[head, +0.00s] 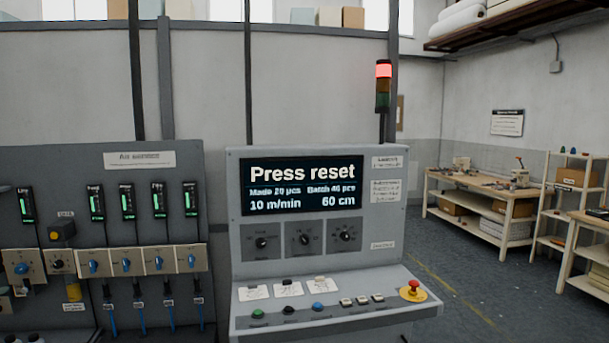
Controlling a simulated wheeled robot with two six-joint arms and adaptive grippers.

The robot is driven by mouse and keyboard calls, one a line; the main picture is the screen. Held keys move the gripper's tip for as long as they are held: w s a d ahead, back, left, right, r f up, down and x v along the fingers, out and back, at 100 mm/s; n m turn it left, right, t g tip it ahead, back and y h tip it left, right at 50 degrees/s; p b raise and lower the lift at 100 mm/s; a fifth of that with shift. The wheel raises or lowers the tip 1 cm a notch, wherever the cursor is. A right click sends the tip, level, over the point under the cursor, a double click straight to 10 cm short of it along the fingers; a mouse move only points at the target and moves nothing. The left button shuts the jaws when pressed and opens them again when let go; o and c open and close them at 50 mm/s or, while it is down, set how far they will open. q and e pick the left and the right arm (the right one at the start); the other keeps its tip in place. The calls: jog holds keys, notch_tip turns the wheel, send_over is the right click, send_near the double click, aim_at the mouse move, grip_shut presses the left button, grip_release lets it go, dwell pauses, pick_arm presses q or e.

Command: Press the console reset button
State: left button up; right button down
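The grey console (300,262) stands in the middle of the head view. Its screen (303,184) reads "Press reset", with "10 m/min" and "60 cm" below. The sloped front panel holds a green button (258,313), a black button (289,310), a blue button (318,306), several small white buttons (362,300) and a red mushroom button (413,290) on a yellow base. The button labels are too small to read, so I cannot tell which one is reset. Neither of my grippers is in view.
An air panel (120,215) with gauges and blue-knobbed valves stands left of the console. A stack light (383,84) behind the console glows red. A workbench (480,195) and a shelf rack (572,205) stand at the right. Grey floor (475,285) is clear between.

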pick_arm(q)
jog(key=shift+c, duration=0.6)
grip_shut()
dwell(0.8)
